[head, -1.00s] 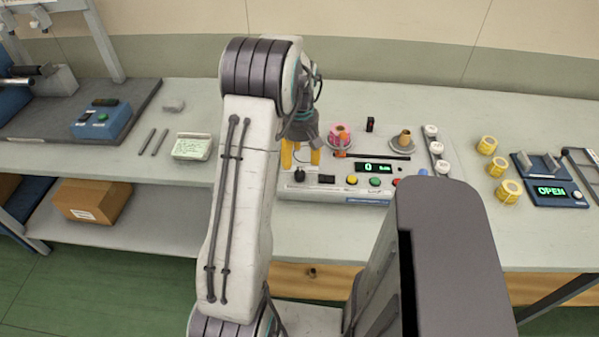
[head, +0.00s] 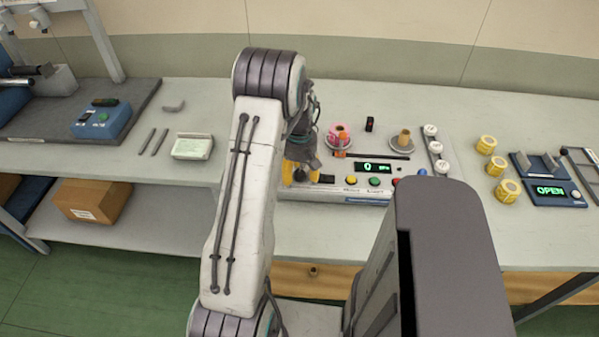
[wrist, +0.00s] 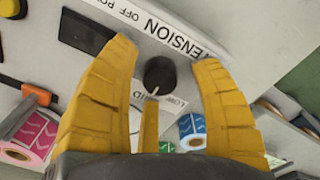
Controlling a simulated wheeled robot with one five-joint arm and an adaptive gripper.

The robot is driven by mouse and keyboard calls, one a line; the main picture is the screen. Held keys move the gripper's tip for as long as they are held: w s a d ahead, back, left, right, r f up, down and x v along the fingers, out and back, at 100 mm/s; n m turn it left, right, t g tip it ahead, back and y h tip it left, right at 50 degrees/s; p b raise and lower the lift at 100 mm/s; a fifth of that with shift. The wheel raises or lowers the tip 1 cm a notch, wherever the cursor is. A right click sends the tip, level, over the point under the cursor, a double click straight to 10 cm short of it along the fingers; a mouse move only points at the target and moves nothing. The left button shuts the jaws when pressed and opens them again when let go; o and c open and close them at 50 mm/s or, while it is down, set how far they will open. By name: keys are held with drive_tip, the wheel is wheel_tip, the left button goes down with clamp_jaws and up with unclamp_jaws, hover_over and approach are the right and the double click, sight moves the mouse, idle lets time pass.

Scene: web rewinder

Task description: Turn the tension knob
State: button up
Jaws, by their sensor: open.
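The tension knob (wrist: 160,76) is a round black knob with a white pointer line, on a light panel marked TENSION, LOW and MID in the wrist view. My gripper (wrist: 168,62) is open, with one yellow finger on each side of the knob and a visible gap on both sides. In the head view my gripper (head: 299,174) is down at the left end of the rewinder (head: 350,199), and the knob is mostly hidden there by the fingers and arm.
A pink roll (head: 338,134) and a tan core (head: 404,138) sit on the rewinder's spindles. The display (head: 373,168) reads 0, above coloured buttons. A black rocker switch (wrist: 87,31) is close to the left finger. Yellow rolls (head: 487,145) stand to the right.

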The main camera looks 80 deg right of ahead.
clamp_jaws()
idle(0.4)
drive_tip(key=shift+m, duration=0.3)
drive_tip(key=m+b, duration=0.2)
drive_tip(key=m, duration=0.1)
drive_tip(key=shift+f, duration=0.15)
drive_tip(key=shift+a+m+b, duration=0.1)
drive_tip(key=shift+m+b, duration=0.5)
drive_tip(key=shift+m, duration=2.1)
drive_tip(key=shift+c, duration=0.2)
unclamp_jaws()
